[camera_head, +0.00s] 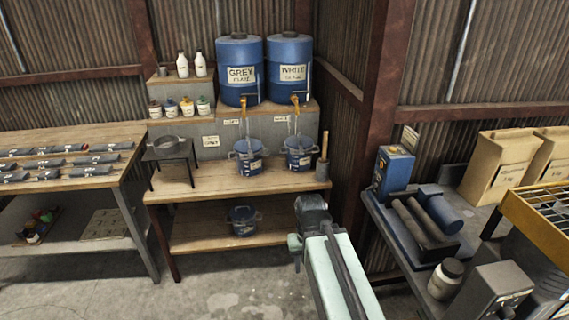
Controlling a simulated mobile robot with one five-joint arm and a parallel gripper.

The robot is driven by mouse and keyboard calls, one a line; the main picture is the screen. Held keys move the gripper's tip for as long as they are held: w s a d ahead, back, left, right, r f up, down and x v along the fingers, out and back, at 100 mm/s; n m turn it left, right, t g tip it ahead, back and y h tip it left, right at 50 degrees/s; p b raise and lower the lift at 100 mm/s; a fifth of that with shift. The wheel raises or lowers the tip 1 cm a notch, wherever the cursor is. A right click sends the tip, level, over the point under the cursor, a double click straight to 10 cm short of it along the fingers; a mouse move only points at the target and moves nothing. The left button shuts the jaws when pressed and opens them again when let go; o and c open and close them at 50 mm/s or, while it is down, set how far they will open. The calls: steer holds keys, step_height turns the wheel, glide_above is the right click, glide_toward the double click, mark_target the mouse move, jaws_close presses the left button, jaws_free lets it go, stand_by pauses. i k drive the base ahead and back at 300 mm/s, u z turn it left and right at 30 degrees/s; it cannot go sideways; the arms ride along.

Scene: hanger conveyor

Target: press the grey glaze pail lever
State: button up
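The large blue drum labelled GREY (240,90) stands on the raised shelf, left of the matching drum labelled WHITE (290,88). Each has an orange-yellow tap at its lower front; the grey one's tap (244,101) shows a thin lever-like part below it. A blue pail (247,164) stands under the grey tap, and a similar pail (299,160) stands under the white tap. My gripper (311,205) is in front of the bench, low and to the right of the pails, apart from them. Its fingers are too dark and small to read.
A wooden bench (200,182) holds the pails, with a small black stand (170,150) at its left. Another blue pail (242,220) sits on the lower shelf. A table with rollers (425,218) and a blue box (393,170) stands at right. Concrete floor is clear at front left.

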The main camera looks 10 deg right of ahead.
mark_target(251, 155)
steer(key=z, duration=0.1)
steer(key=i, duration=1)
steer(key=u, duration=0.05)
